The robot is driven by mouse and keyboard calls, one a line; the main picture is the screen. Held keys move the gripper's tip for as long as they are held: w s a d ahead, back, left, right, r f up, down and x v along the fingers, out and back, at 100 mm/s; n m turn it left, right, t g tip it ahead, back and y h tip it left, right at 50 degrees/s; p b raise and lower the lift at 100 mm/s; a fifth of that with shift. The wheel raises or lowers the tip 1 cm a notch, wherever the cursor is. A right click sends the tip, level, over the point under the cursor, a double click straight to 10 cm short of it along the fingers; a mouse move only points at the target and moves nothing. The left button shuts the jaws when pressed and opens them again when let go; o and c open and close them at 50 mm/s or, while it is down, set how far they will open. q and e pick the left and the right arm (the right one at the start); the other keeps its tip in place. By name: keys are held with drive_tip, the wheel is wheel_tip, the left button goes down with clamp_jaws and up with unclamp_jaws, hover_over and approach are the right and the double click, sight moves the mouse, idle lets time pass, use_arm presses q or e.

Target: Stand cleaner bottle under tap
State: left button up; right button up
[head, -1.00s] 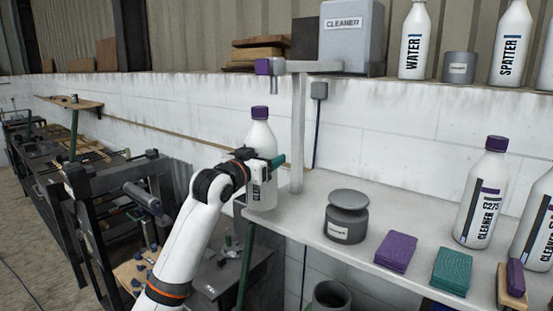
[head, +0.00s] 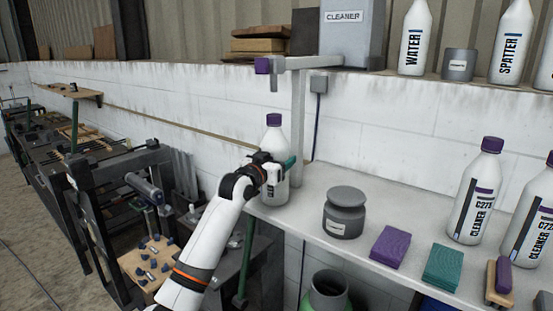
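A white bottle with a purple cap (head: 273,137) is upright near the left end of the bench, its label mostly hidden by my gripper. My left gripper (head: 284,164) is closed around its middle, with a green fingertip showing at its right side. The tap (head: 274,83) hangs from a grey arm with a purple end block, fed from the grey box marked CLEANER (head: 346,35). The cap appears just below the nozzle, with a gap between. I cannot tell whether the bottle's base touches the bench. My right gripper is not in view.
The bench (head: 310,190) also carries a grey lidded pot (head: 345,215), a purple pad (head: 390,246), a green pad (head: 442,268), a brush (head: 501,280) and two CLEANER bottles (head: 474,195). The tap's post (head: 298,130) stands right of the held bottle. WATER (head: 414,42) and SPATTER (head: 511,45) bottles stand on the ledge.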

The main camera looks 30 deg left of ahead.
use_arm(q)
drive_tip(key=o, duration=0.5)
drive_tip(key=shift+c, duration=0.2)
drive_tip(key=shift+s, duration=0.1)
drive_tip(key=s+d+b, duration=0.1)
drive_tip(key=s+b, duration=0.3)
drive_tip(key=s, duration=0.8)
drive_tip(key=shift+w, duration=0.1)
